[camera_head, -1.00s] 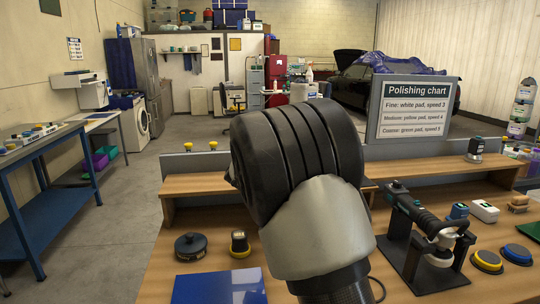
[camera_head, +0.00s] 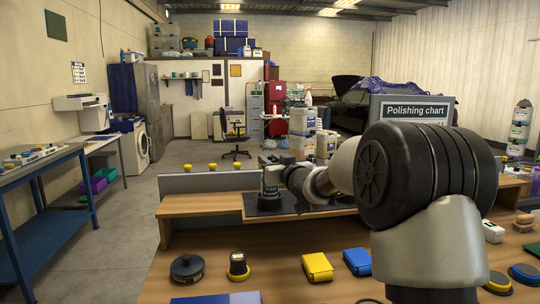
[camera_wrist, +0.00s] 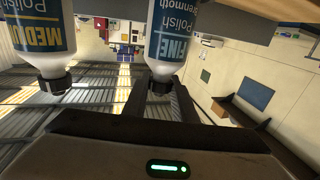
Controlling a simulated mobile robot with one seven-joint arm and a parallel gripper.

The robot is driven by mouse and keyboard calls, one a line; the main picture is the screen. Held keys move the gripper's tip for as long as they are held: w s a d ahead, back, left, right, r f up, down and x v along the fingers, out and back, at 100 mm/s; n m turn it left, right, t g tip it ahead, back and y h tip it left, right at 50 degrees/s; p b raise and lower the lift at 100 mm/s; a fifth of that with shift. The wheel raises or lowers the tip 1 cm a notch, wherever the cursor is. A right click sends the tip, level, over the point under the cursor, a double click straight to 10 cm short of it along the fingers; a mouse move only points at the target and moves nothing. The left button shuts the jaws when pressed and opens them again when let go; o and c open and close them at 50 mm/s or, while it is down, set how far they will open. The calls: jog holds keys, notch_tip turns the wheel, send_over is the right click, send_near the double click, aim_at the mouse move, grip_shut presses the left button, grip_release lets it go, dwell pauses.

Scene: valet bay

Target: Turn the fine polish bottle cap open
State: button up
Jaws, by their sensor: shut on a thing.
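In the wrist view the picture is upside down, so the bottles appear with their caps at the bottom. The fine polish bottle (camera_wrist: 172,35) is white with a blue label. Its dark cap (camera_wrist: 160,84) is between my gripper's (camera_wrist: 160,93) fingers, which are shut on it. How far the cap is turned cannot be told. A medium polish bottle (camera_wrist: 40,30) with a dark cap stands to the left in that view, apart from the fingers. In the head view my arm reaches left over the back shelf; its end is too small there to show the hold clearly.
The raised wooden shelf (camera_head: 208,203) runs along the back of the bench. A round black pad (camera_head: 187,268), a yellow block (camera_head: 317,266) and a blue block (camera_head: 357,261) lie on the bench. The polishing chart (camera_head: 416,108) stands behind my arm, partly covered.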

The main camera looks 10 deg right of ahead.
jog(key=shift+n+y+p, duration=0.3)
jog(key=shift+y, duration=0.2)
jog(key=o, duration=1.1)
jog(key=shift+a, duration=0.1)
jog(key=shift+c, duration=0.2)
jog(key=p+v, duration=0.1)
jog(key=v, duration=1.6)
jog(key=shift+s+r+p, duration=0.25)
jog(key=shift+p, duration=0.15)
